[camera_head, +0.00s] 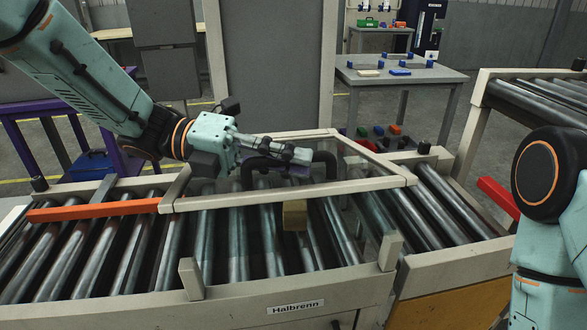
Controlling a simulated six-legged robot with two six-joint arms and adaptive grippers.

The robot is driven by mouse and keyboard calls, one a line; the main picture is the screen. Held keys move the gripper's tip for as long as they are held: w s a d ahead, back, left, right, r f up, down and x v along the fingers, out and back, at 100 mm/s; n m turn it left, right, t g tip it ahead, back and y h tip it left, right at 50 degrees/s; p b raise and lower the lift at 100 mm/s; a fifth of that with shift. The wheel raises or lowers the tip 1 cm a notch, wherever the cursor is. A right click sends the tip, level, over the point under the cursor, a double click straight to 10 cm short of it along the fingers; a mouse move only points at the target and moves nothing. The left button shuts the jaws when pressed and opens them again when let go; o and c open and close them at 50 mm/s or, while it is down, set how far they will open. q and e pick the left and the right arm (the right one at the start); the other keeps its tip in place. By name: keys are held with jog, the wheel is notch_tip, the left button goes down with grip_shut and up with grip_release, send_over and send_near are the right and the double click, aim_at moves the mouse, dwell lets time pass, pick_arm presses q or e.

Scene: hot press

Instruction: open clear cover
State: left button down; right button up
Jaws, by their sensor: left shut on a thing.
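The clear cover (374,160) has a beige frame around a see-through panel and lies over the rollers of the conveyor. Its long front bar crosses the middle of the picture. A black, bent handle (326,160) stands on it near the back bar. My left gripper (300,156) comes in from the left and is shut on the handle, partly hiding it. Whether the cover is lifted at all, I cannot tell. My right arm shows only as links at the right edge; its gripper is out of view.
The roller conveyor (282,308) carries a "Halbrenn" label. A small tan block (294,215) sits just below the cover's front bar. An orange bar (92,210) lies at the left. A grey table (404,76) and another conveyor (540,95) stand behind, at the right.

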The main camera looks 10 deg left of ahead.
pick_arm(q)
jog(key=w+a+r+n+p, duration=0.2)
jog(key=w+r+p, duration=0.3)
jog(key=r, duration=0.4)
jog(key=shift+w+r+h+p, duration=0.35)
jog(key=shift+w+h, duration=0.05)
jog(key=c, duration=1.7)
grip_release()
jog(key=shift+o, duration=0.4)
jog(key=shift+a, duration=0.2)
jog(key=shift+d, duration=0.1)
jog(key=a, duration=1.2)
jog(key=shift+w+r, duration=0.2)
jog(key=shift+w, duration=0.2)
